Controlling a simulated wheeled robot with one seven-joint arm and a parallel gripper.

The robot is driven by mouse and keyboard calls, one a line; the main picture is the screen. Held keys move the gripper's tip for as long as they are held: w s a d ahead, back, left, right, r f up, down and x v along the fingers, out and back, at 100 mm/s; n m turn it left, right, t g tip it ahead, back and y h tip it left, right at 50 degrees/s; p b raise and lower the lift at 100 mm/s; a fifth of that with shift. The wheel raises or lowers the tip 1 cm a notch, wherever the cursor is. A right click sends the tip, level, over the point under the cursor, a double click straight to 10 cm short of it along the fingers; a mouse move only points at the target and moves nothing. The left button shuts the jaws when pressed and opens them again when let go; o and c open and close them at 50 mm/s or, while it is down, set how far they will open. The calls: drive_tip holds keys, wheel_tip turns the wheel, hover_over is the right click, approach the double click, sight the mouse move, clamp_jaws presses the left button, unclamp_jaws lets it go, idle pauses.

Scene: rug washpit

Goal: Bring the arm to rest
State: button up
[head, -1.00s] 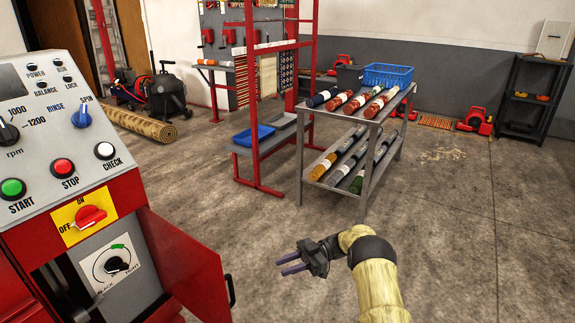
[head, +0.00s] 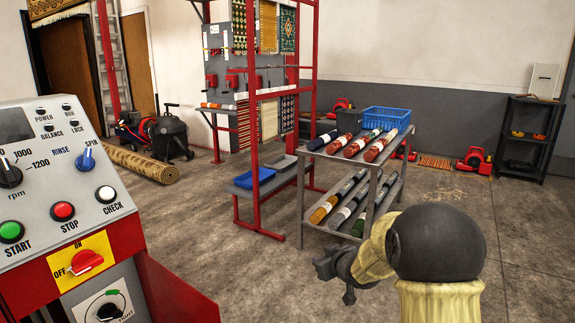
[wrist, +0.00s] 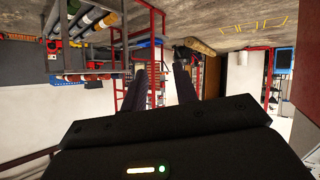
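My gripper (wrist: 162,82) is open and empty, its two dark fingers apart in the wrist view. In the head view my gripper (head: 334,264) is in front of the lower end of the grey shelf cart, with its fingers hard to make out. My arm is bent, with a dark round joint close to the camera at the lower right. The gripper seems to touch nothing, though its distance from the cart cannot be told. The wrist view is upside down.
A grey cart (head: 300,205) holds rolled rugs and a blue basket (head: 386,118). A red rack (head: 257,150) stands left of it. The control panel (head: 60,185) with its red cabinet is close at left. Floor at right is open, before a black shelf (head: 529,140).

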drive_tip(key=s+d+f+m+g+h, duration=0.1)
drive_tip(key=s+d+m+g, duration=0.15)
drive_tip(key=s, duration=0.85)
drive_tip(key=s+d+f+m+g+h+p, duration=0.1)
drive_tip(key=s+m+g+h, duration=0.15)
drive_tip(key=s, duration=0.75)
drive_tip(key=s+d+f+m+g+h, duration=0.15)
drive_tip(key=s+g, duration=0.25)
drive_tip(key=s, duration=0.7)
wheel_tip(320, 180, up, 34)
drive_tip(key=y+p, duration=0.1)
drive_tip(key=p, duration=3.3)
drive_tip(key=shift+w+p, duration=0.2)
drive_tip(key=shift+p, duration=0.1)
drive_tip(key=shift+d, duration=0.2)
